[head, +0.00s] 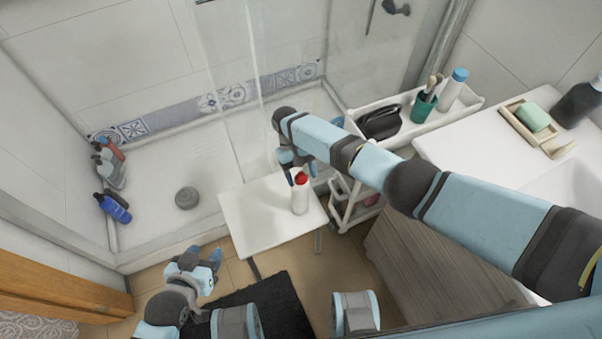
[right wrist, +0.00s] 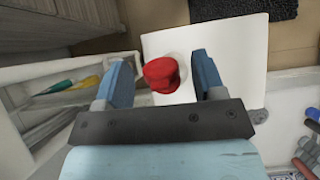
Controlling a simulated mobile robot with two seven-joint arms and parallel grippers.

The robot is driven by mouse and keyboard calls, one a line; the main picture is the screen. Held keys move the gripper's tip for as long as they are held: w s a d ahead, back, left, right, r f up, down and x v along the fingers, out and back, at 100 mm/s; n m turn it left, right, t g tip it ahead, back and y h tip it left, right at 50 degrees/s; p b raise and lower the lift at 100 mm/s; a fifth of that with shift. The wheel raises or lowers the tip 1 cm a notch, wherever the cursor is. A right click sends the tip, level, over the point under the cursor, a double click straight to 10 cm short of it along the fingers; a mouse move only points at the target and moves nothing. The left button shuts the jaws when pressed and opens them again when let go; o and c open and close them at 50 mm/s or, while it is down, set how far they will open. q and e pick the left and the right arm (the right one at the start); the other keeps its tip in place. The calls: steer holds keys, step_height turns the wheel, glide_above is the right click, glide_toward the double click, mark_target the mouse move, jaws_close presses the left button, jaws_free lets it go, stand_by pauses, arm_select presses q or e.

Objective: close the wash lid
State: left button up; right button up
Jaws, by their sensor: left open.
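The wash bottle (head: 299,201) is white with a red lid (head: 301,178) and stands upright on a small white table. In the right wrist view the red lid (right wrist: 161,75) shows from above, with part of the white bottle behind it; I cannot tell how far the lid is open. My right gripper (head: 302,171) is just above the bottle, its two blue fingers apart on either side of the lid, with gaps visible in the right wrist view (right wrist: 160,68). My left gripper (head: 209,260) is open and empty, low at the left of the table.
The white table (head: 247,213) has free room left of the bottle. A white cart (head: 378,104) stands behind at right, bearing a green cup (head: 422,106) and a blue-capped bottle (head: 452,92). The sink counter (head: 480,150) is at right. A dark mat (head: 275,295) lies on the floor.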

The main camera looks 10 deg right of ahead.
steer(key=v, duration=1.4)
steer(key=shift+b, duration=0.45)
steer(key=shift+c, duration=0.4)
